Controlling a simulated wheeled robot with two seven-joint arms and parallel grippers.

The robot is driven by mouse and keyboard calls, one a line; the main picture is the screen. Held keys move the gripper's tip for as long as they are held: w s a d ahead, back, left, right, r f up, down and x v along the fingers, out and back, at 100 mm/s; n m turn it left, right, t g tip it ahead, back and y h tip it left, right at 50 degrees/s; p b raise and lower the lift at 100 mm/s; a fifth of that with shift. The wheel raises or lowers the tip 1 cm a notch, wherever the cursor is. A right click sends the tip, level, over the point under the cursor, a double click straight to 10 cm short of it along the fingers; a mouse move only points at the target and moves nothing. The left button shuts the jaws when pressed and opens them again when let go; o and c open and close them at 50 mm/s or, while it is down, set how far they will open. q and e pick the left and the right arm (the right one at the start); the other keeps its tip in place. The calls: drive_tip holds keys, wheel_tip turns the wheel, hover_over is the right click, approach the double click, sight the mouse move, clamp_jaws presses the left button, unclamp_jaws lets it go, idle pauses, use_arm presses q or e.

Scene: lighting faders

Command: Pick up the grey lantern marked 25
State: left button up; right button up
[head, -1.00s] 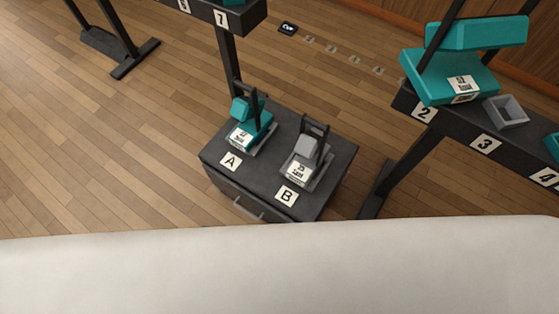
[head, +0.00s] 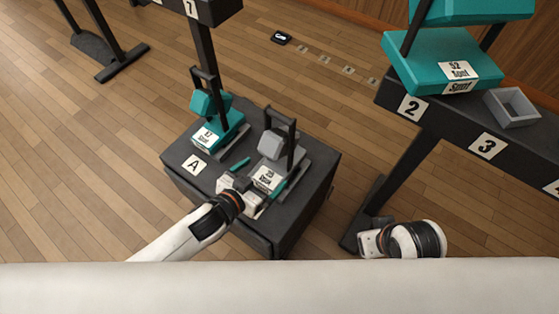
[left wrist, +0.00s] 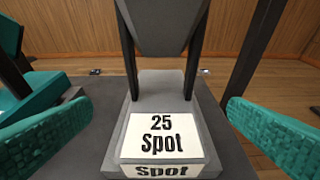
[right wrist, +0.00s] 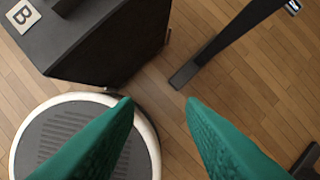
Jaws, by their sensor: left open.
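The grey lantern marked 25 (head: 270,145) stands upright on the dark cabinet, with a dark frame handle and a white label reading "25 Spot". In the left wrist view its label (left wrist: 163,137) faces me, centred between the fingers. My left gripper (head: 257,174) is open at the lantern's front, with one teal finger on each side of its base; the fingers (left wrist: 155,120) look apart from it. The lantern's top is cut off in that view. My right gripper (right wrist: 160,105) is open and empty over the floor, beside the cabinet; in the head view it shows at the lower right (head: 370,243).
A teal lantern (head: 213,115) stands to the left on the same cabinet (head: 190,180), behind label A (head: 194,164). A dark rail (head: 450,130) numbered 2 and 3 runs at right, bearing a large teal lantern (head: 440,62) and a grey open box (head: 512,107).

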sight(280, 163)
use_arm(q)
drive_tip(key=x, duration=0.3)
drive_tip(key=shift+w+d+f+b, duration=0.25)
drive_tip(key=shift+w+b, duration=0.05)
drive_tip(key=shift+b, duration=0.1)
drive_tip(key=b+x, duration=0.1)
drive_tip(key=x, duration=0.1)
drive_tip(key=shift+w+d+f, duration=0.15)
drive_tip(key=shift+w+d, duration=0.05)
drive_tip(key=shift+b+x, duration=0.3)
drive_tip(key=shift+x, duration=0.7)
drive_tip(key=c, duration=1.7)
drive_tip(key=shift+w+d+r, duration=0.1)
drive_tip(key=shift+r, duration=0.15)
drive_tip(key=shift+c, duration=0.3)
use_arm(e)
drive_tip(key=w, duration=0.1)
drive_tip(key=w+t, duration=0.1)
drive_tip(key=w+a+t, duration=0.1)
drive_tip(key=shift+w+f+y, duration=0.3)
